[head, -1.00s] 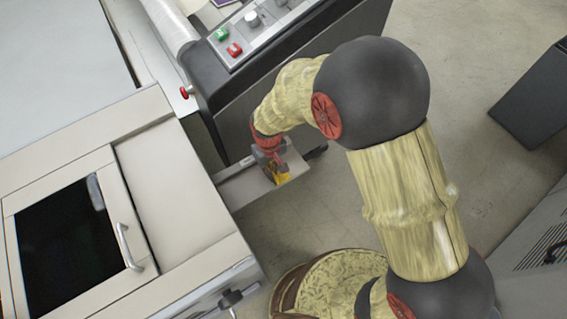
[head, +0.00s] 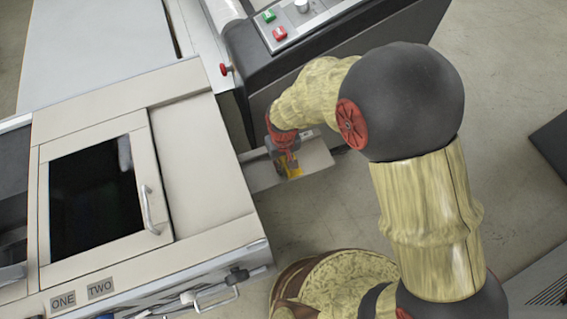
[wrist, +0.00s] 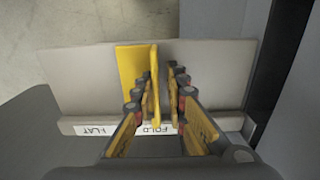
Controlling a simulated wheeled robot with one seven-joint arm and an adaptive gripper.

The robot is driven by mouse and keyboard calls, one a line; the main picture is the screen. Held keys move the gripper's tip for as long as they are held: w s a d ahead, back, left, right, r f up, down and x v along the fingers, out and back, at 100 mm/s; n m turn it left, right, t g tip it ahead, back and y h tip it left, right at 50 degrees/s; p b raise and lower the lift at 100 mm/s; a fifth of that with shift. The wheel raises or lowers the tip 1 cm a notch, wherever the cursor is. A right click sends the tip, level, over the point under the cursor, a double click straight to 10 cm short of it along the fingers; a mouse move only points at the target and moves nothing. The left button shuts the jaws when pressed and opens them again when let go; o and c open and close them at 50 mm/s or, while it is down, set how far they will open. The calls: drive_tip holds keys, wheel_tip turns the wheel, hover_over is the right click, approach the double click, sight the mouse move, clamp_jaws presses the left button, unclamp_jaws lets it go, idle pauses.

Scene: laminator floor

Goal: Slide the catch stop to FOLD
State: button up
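The yellow catch stop (wrist: 131,72) stands on a grey catch tray (wrist: 210,68), with its upright fin rising toward my wrist camera. The tray's front strip carries a FLAT label (wrist: 96,130) at left and a FOLD label (wrist: 154,128) to its right. The stop's fin lines up with the FOLD label. My gripper (wrist: 163,76) has its fingers on both sides of the fin. The fin is close to the left finger, and a gap shows before the right finger. In the head view the stop (head: 293,171) is partly hidden beneath my gripper (head: 287,164).
A pale cabinet with a dark window (head: 97,200) and handle stands left of the tray. The dark machine body with a control panel (head: 302,16) rises behind it. A red knob (head: 225,69) sticks out nearby. Open floor (head: 510,110) lies to the right.

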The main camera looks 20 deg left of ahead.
wheel_tip(320, 180, up, 12)
idle(0.7)
idle(0.4)
drive_tip(key=s+d+r+m+t+b, duration=0.2)
drive_tip(key=s+d+r+b, duration=0.1)
drive_tip(key=d, duration=0.7)
drive_tip(key=s+d+r+m+t+b, duration=0.1)
drive_tip(key=s+d+r+m+b, duration=0.2)
drive_tip(key=d, duration=0.7)
drive_tip(key=s+d+r+m+t+b, duration=0.2)
drive_tip(key=d+r+b, duration=0.3)
drive_tip(key=d, duration=0.5)
drive_tip(key=shift+s+d+t, duration=0.2)
drive_tip(key=shift+s+t, duration=0.1)
drive_tip(key=shift+s, duration=0.6)
